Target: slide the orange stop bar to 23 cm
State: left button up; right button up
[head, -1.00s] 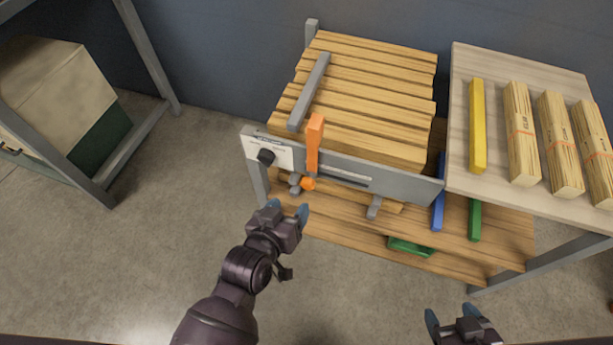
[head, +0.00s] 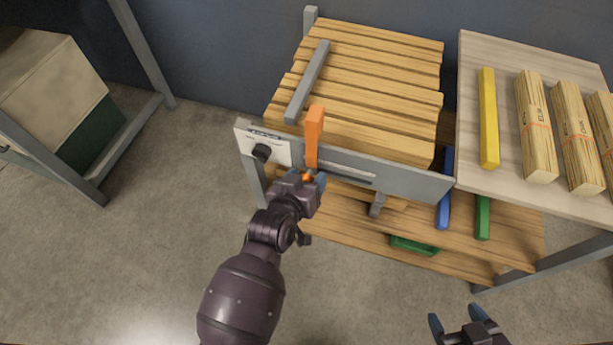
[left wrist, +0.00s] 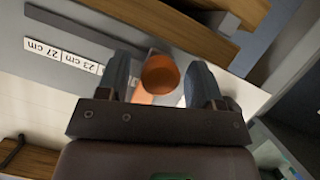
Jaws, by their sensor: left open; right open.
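The orange stop bar (head: 313,135) stands upright at the grey front rail (head: 410,181), near the rail's left part. Its round orange knob (left wrist: 160,74) faces the left wrist camera. My left gripper (head: 308,180) is open at the front of the rail; in the left wrist view its fingers (left wrist: 160,85) stand on either side of the knob, not closed on it. A label strip (left wrist: 65,55) with marks reading 23 cm and 27 cm shows left of the knob in that view. My right gripper (head: 460,325) is open and empty at the bottom right.
Wooden slats (head: 380,75) lie behind the rail, with a grey bar (head: 308,82) across them. A black knob (head: 262,152) sits at the rail's left end. A side table (head: 505,60) at right holds a yellow bar and strapped wood bundles. Blue and green pieces lie below.

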pick_arm(q)
grip_shut()
dwell(0.4)
